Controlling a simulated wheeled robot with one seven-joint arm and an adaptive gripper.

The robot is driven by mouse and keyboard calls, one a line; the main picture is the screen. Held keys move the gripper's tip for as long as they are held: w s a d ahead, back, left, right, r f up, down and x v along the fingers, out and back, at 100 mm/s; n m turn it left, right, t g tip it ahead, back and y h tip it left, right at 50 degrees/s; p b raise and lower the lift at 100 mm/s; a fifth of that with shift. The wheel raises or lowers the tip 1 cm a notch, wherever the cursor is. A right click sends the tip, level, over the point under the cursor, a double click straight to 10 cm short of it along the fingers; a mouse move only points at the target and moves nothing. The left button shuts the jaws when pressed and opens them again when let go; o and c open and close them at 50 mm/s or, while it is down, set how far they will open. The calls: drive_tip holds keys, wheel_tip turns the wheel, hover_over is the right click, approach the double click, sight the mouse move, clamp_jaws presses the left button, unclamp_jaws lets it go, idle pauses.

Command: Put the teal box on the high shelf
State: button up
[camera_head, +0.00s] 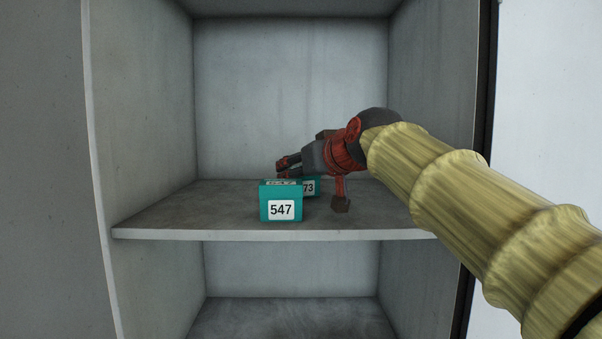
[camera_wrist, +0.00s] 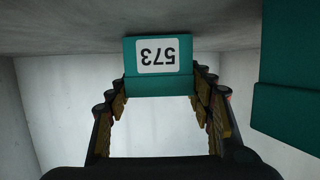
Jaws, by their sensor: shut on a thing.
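A teal box labelled 573 (camera_head: 312,187) is at the shelf board (camera_head: 180,213), partly hidden behind another teal box labelled 547 (camera_head: 281,210). My gripper (camera_head: 287,166) reaches in from the right, over and behind box 547, and is shut on box 573. In the wrist view, box 573 (camera_wrist: 158,84) sits between the two fingers (camera_wrist: 160,100), its label upside down. Box 547 shows at the right of that view (camera_wrist: 288,110), apart from the fingers. I cannot tell whether box 573 fully rests on the board.
The shelf stands in a grey cabinet with side walls (camera_head: 145,90) close on both sides. Box 547 stands near the front edge. The left part of the board is clear. A lower compartment (camera_head: 290,318) below looks empty.

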drive_tip(key=shift+f, duration=0.15)
drive_tip(key=o, duration=1.1)
drive_tip(key=shift+o, duration=0.6)
drive_tip(key=b+v, duration=0.1)
drive_tip(key=v, duration=1.1)
drive_tip(key=shift+b, duration=0.3)
